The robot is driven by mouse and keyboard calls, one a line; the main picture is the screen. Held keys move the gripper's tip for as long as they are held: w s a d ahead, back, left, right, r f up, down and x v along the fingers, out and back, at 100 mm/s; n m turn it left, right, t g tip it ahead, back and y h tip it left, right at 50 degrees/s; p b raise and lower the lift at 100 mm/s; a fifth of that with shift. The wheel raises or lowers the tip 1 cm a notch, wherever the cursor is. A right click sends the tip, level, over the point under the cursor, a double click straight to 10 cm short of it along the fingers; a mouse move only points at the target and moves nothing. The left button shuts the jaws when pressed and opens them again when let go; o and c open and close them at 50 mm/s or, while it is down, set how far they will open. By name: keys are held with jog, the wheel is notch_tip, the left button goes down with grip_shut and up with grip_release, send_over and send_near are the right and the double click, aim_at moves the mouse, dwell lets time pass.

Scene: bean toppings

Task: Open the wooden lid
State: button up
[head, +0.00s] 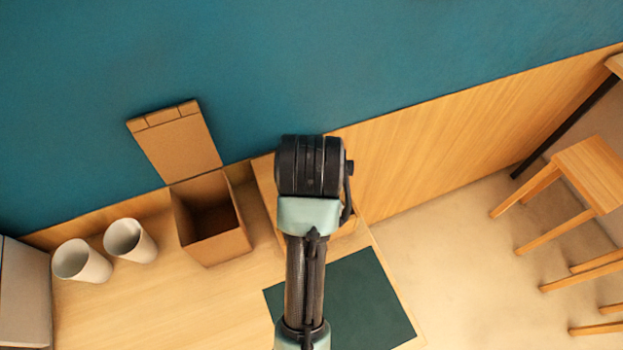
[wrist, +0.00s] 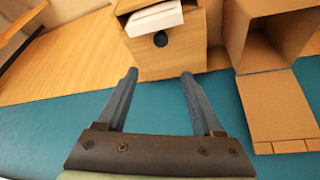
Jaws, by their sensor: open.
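An open-topped wooden box (head: 222,247) stands on the counter by the wall. Its wooden lid (head: 182,145) stands up open against the blue wall, hinged at the back edge. In the wrist view the lid (wrist: 284,108) and the open box (wrist: 243,45) are at the right. My gripper (wrist: 160,74) is open and empty, its two fingers in front of a second wooden box (wrist: 186,58) with a dark round spot and a white block. In the head view my arm hides my fingers and most of that second box (head: 263,196).
Two white cups (head: 130,240) stand left of the open box. A dark green mat (head: 365,300) lies on the counter (head: 180,310) under my arm. Wooden stools (head: 590,172) stand on the floor at the right. The counter's front left is clear.

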jog(key=shift+g, duration=0.3)
jog(key=x, duration=0.4)
jog(key=p+x, duration=0.1)
jog(key=x, duration=0.3)
jog(key=s+x, duration=0.1)
jog(key=x, duration=0.4)
jog(key=shift+w+f, duration=0.1)
jog(key=shift+f, duration=0.15)
grip_shut()
dwell(0.7)
